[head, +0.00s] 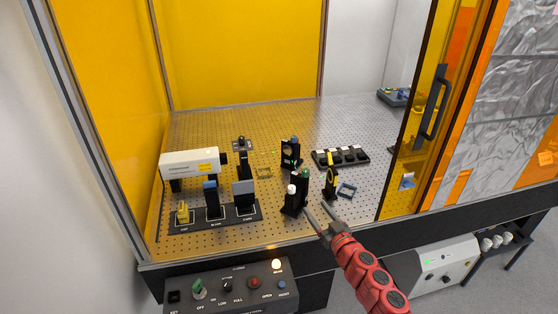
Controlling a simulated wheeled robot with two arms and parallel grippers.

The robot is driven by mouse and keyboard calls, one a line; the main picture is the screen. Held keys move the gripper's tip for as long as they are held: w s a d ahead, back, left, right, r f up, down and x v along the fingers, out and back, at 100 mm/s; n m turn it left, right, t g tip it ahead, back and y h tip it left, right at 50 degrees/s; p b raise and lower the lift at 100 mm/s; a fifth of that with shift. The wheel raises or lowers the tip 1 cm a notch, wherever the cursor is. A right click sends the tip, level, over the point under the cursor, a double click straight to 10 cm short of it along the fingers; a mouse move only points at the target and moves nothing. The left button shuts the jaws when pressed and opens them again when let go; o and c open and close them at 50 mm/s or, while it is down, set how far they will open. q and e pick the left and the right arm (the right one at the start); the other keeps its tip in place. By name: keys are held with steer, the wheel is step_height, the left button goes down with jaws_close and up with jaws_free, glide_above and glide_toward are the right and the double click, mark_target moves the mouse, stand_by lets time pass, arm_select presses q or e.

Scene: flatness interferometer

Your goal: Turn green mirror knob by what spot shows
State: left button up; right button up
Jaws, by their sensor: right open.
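A small green knob (305,173) tops a dark mount on the perforated optical table. A mount with a white knob (291,189) stands just in front and to the left of it. My right gripper (315,207) comes in from the lower right. Its two fingers are spread and empty, close to the foot of these mounts, below and in front of the green knob. I cannot tell whether a finger touches a mount. I cannot make out a light spot. My left gripper is not in view.
A white laser box (189,163) and several mounts on a dark base stand at the left. A yellow-marked mount (331,180) stands close right of the green knob. A control box (236,289) with a lit lamp is in front. The amber door (412,150) is at the right.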

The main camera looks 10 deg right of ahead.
step_height(320, 180, up, 3)
steer(key=w+d+m+h, duration=0.1)
steer(key=w+d, duration=0.1)
steer(key=p, duration=0.1)
glide_toward(304, 170)
steer(key=w, duration=0.2)
steer(key=w+f, duration=0.1)
steer(key=w, duration=0.1)
steer(key=shift+w+a, duration=0.15)
steer(key=shift+w, duration=0.05)
steer(key=w, duration=0.2)
steer(key=w+b, duration=0.1)
steer(key=w, duration=0.1)
steer(key=w+b, duration=0.1)
steer(key=w, duration=0.1)
steer(key=shift+a+f, duration=0.25)
steer(key=shift+a, duration=0.05)
steer(key=shift+w+a+f+b, duration=0.1)
steer(key=shift+w+b, duration=0.55)
steer(key=shift+w+a+r, duration=0.2)
steer(key=shift+w+r, duration=0.1)
steer(key=shift+w, duration=0.2)
jaws_close()
